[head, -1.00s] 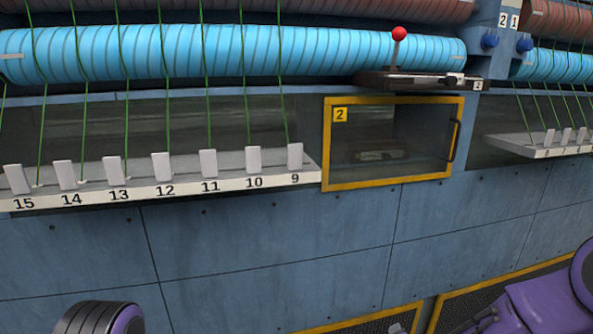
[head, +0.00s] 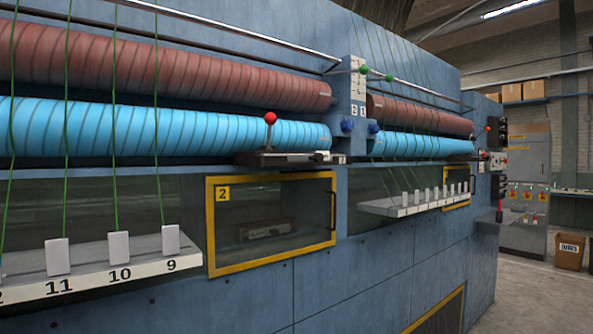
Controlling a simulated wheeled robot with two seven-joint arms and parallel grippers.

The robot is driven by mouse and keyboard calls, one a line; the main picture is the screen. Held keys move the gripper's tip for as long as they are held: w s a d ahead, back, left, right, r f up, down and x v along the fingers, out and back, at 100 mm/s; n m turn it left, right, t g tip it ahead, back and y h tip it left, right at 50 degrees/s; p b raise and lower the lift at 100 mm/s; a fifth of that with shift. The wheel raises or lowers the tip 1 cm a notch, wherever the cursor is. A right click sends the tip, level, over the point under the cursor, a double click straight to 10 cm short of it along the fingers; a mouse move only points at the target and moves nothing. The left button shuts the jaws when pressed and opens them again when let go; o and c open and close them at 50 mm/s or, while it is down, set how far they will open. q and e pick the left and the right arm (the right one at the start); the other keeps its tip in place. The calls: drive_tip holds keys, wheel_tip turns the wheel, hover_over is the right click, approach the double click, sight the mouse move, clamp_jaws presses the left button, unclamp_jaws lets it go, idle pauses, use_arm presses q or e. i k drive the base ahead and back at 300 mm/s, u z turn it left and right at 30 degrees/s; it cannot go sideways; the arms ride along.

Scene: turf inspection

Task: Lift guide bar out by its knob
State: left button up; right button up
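A red ball knob (head: 270,118) tops a short upright lever on a dark block (head: 292,159) at the right end of the blue roller. A yellow-framed window (head: 211,190) marked 2 is below it, with a dark handle (head: 332,211) on its right side. A low metal piece (head: 265,231) shows dimly behind the glass. I cannot tell which part is the guide bar. Neither of my grippers is in the head view.
A white numbered shelf (head: 110,279) with upright white tabs juts out at lower left. A second shelf (head: 400,211) juts out farther right. Concrete floor (head: 540,300) is open at right, with a brown bin (head: 570,252) and a grey cabinet (head: 528,155) at the back.

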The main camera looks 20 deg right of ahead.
sight(320, 157)
drive_tip(key=z, duration=2.35)
drive_tip(key=i, duration=1.3)
drive_tip(key=u, duration=2.55)
